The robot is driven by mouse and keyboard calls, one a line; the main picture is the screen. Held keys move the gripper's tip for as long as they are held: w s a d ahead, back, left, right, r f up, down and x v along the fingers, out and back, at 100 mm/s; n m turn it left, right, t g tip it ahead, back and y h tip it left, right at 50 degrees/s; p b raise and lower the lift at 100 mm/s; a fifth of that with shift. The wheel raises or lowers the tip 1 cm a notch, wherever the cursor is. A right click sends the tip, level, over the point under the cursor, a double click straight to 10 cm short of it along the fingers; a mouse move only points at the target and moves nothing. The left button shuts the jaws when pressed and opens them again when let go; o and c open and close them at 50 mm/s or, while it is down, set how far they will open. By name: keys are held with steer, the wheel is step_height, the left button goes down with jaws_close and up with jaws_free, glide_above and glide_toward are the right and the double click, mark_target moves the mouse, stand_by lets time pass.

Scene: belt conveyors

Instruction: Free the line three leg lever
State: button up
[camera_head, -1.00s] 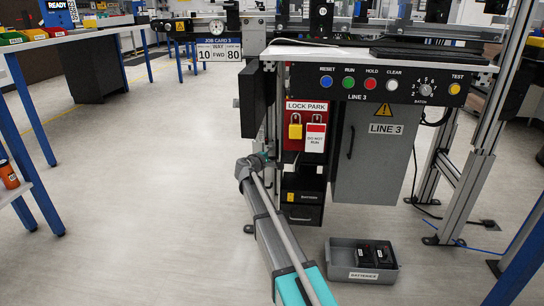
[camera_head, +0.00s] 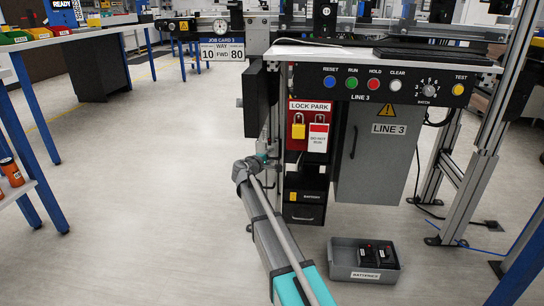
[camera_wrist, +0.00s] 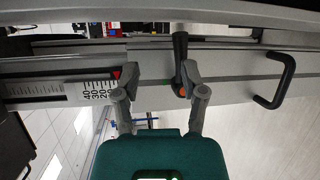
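A black lever (camera_wrist: 180,48) with an orange mark near its end shows in the wrist view, in front of a grey rail. My gripper (camera_wrist: 158,72) is open, with its two grey fingers apart. The lever is close beside the right finger; I cannot tell whether they touch. In the head view the line three station carries a grey LINE 3 cabinet (camera_head: 369,158) and a control panel (camera_head: 386,87). My arm reaches up to the station's left leg, where the lever cannot be made out and the gripper is mostly hidden.
A red LOCK PARK board (camera_head: 311,106) holds a yellow padlock (camera_head: 298,131) and a white tag (camera_head: 318,138). A grey batteries bin (camera_head: 341,264) stands on the floor at right. A black handle (camera_wrist: 285,82) sticks out right of the lever. Floor at left is open.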

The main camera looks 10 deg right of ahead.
steer(key=p+v, duration=0.1)
steer(key=v, duration=1.1)
steer(key=shift+s+a+f, duration=0.2)
steer(key=shift+s+a, duration=0.1)
stand_by(1.2)
steer(key=shift+d+p, duration=0.1)
steer(key=shift+p, duration=0.2)
